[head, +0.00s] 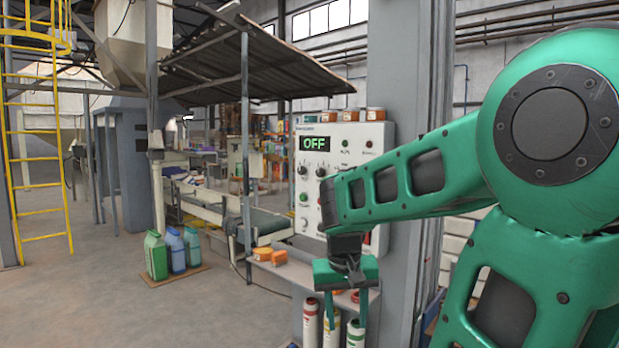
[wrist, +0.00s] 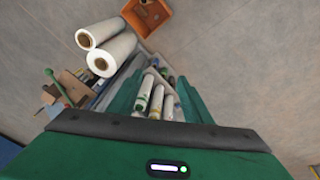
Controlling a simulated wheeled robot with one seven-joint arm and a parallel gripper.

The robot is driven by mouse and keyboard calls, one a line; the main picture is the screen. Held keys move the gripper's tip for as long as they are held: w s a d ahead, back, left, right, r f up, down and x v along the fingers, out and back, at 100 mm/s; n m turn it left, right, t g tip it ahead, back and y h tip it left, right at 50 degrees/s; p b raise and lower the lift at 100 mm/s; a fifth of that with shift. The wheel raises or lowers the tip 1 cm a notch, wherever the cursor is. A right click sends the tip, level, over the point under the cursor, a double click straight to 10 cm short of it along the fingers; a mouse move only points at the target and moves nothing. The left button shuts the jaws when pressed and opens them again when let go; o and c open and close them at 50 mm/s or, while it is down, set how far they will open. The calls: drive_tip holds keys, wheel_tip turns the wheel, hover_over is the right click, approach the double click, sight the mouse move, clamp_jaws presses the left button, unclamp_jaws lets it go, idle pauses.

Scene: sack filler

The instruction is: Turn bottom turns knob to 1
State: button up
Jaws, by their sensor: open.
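A white control panel (head: 341,150) on a grey pillar carries a display reading OFF (head: 314,143). Dark knobs sit below the display, and a green button (head: 304,197) and another small control (head: 305,223) lie lower on the left. The labels are too small to read, so I cannot tell which is the bottom turns knob or its setting. My arm hides the panel's lower right part. My gripper (head: 345,308) hangs pointing down below the panel, open and empty, apart from the panel. In the wrist view, my gripper (wrist: 160,98) has its fingers spread above several white tubes.
White rolls (wrist: 112,54) and an orange bin (wrist: 146,15) show in the wrist view.

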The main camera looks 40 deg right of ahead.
drive_tip(key=w+d+r+m+h, duration=0.35)
drive_tip(key=w+d+r, duration=0.25)
drive_tip(key=w+d, duration=0.6)
drive_tip(key=m+h, duration=0.5)
drive_tip(key=h, duration=0.7)
approach(318, 172)
drive_tip(key=d, duration=0.8)
drive_tip(key=shift+w+f, duration=0.15)
drive_tip(key=shift+w, duration=0.05)
